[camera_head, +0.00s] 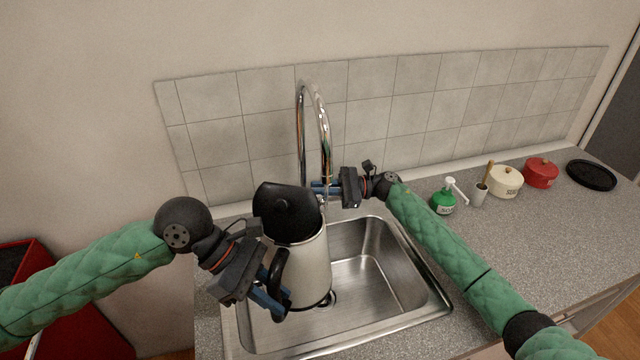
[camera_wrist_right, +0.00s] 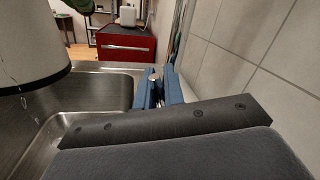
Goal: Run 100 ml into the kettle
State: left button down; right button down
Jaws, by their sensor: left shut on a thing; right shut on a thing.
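The kettle (camera_head: 300,265), pale with a black top (camera_head: 285,210) and black handle (camera_head: 278,268), is held over the sink (camera_head: 385,260). My left gripper (camera_head: 268,288) is shut on the handle. The chrome tap (camera_head: 322,130) arches behind the kettle; its spout end is close to the kettle's top, and I cannot tell whether it is over the opening. The kettle's lower side (camera_wrist_right: 30,40) shows at left in the right wrist view.
On the counter (camera_head: 540,220) at right stand a green soap bottle (camera_head: 444,200), a brush cup (camera_head: 480,194), a cream pot (camera_head: 506,182), a red pot (camera_head: 540,172) and a black round plate (camera_head: 591,175). The tiled wall (camera_head: 415,95) is close behind the tap.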

jog(key=shift+s, duration=0.1)
jog(key=c, duration=1.5)
grip_release()
jog(key=shift+d, duration=0.1)
jog(key=w+d+f, duration=0.1)
jog(key=d, duration=1)
jog(key=shift+w+d, duration=0.35)
